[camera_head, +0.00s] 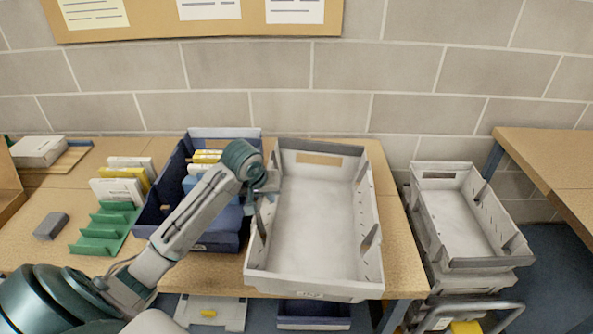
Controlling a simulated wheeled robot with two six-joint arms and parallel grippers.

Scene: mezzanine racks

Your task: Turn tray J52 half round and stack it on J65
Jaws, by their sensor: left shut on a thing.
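A large light grey tray (322,277) stands on the table, empty and upright, its long sides running front to back. A small label on its front wall is too small to read. My left gripper (265,193) is shut on this grey tray's left wall, towards the back. Another empty grey tray (458,262) is the top one of a stack to the right of the table. I cannot read a tray number on it. My right gripper is not in view.
A blue bin (152,215) with packets stands left of the grey tray, partly behind my left arm. A green rack (104,230) and a dark grey block (51,226) lie further left. The stack stands low beside the table (402,262), by a metal handle. Another table (555,160) is at the right.

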